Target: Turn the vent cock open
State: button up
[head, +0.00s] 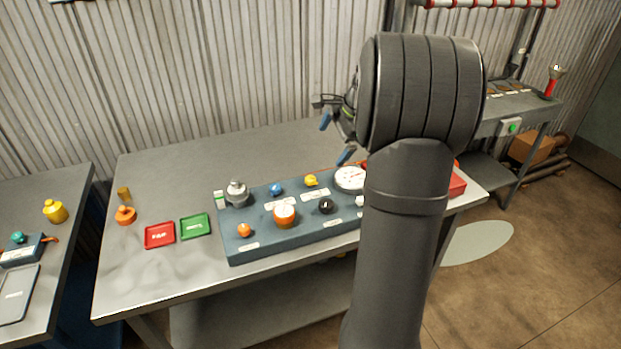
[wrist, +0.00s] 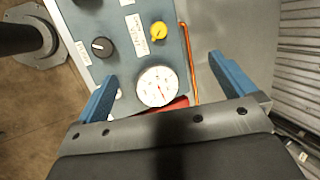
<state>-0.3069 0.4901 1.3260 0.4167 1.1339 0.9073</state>
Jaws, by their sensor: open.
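The blue-grey panel (head: 265,240) lies on the workbench and carries several knobs, a gauge and small labels too blurred to read, so I cannot tell by label which one is the vent cock. A yellow knob (head: 311,180) sits near its back edge and shows in the wrist view (wrist: 158,31). A black knob (head: 326,206) is nearer the front and also shows in the wrist view (wrist: 102,47). My gripper (head: 336,138) is open and empty above the panel. In the wrist view its blue fingers (wrist: 162,68) frame the white gauge (wrist: 156,87), with the yellow knob beyond them.
The panel also has a blue knob (head: 276,189), an orange-and-white knob (head: 284,215) and a small orange knob (head: 244,230). An orange line (wrist: 189,70) runs along its edge. Red (head: 160,235) and green (head: 195,226) trays lie left. My arm hides the panel's right part.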

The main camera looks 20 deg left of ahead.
jog(key=shift+v, duration=1.2)
jog(key=shift+c, duration=0.2)
